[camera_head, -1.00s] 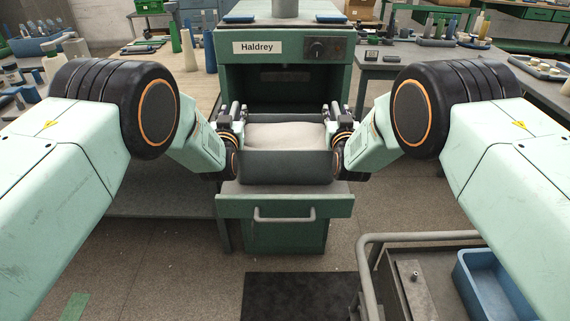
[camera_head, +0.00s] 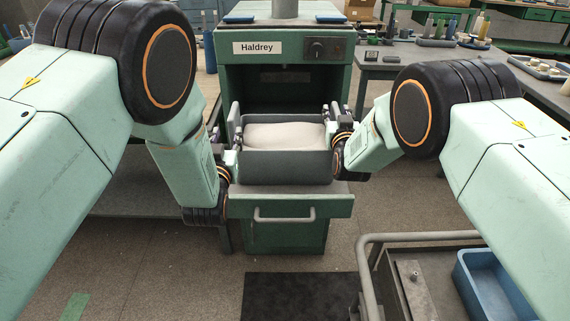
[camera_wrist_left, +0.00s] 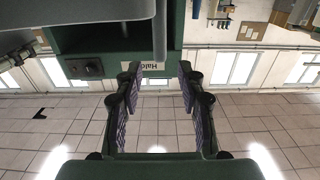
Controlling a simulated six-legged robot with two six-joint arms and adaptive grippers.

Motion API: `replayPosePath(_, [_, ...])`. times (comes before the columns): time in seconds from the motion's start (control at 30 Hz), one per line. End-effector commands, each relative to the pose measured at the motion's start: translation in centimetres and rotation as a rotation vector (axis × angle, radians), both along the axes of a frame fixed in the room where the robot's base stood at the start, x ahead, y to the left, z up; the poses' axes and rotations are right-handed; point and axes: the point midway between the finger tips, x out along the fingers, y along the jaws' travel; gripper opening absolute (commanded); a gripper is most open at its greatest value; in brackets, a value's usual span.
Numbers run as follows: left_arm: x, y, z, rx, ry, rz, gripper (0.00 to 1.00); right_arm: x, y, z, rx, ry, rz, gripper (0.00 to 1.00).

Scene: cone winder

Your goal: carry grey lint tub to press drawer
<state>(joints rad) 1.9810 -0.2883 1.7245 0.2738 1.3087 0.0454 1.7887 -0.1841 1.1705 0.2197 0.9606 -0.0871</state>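The grey lint tub (camera_head: 288,166), filled with pale lint (camera_head: 285,136), sits level at the open press drawer (camera_head: 284,206), under the front of the green press (camera_head: 284,45). Whether its base touches the drawer floor is hidden. My left gripper (camera_head: 229,134) is at the tub's left wall; in the left wrist view (camera_wrist_left: 159,78) its fingers are apart with nothing between them. My right gripper (camera_head: 336,122) is at the tub's right rim, its fingers small and partly hidden, so its grip is unclear.
A grey-railed cart with a blue tray (camera_head: 495,285) stands at the lower right. A table (camera_head: 375,66) with trays and bobbins is to the right of the press. A dark mat (camera_head: 300,296) lies on the floor in front of the drawer.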

Motion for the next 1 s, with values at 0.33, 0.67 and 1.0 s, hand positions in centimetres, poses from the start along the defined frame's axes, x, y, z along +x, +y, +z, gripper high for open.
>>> replayPosePath(0.33, [-0.5,0.0,0.0,0.001,0.0,0.0,0.39,-1.7,0.0,0.0,-0.002,0.002,0.001,0.39])
replayPosePath(0.67, [-0.5,0.0,0.0,0.0,0.0,0.0,0.39,-6.2,0.0,0.0,-0.001,0.002,0.001,0.39])
replayPosePath(1.0, [-0.5,0.0,0.0,0.0,0.0,0.0,0.39,-10.8,0.0,0.0,-0.001,0.002,0.0,0.39])
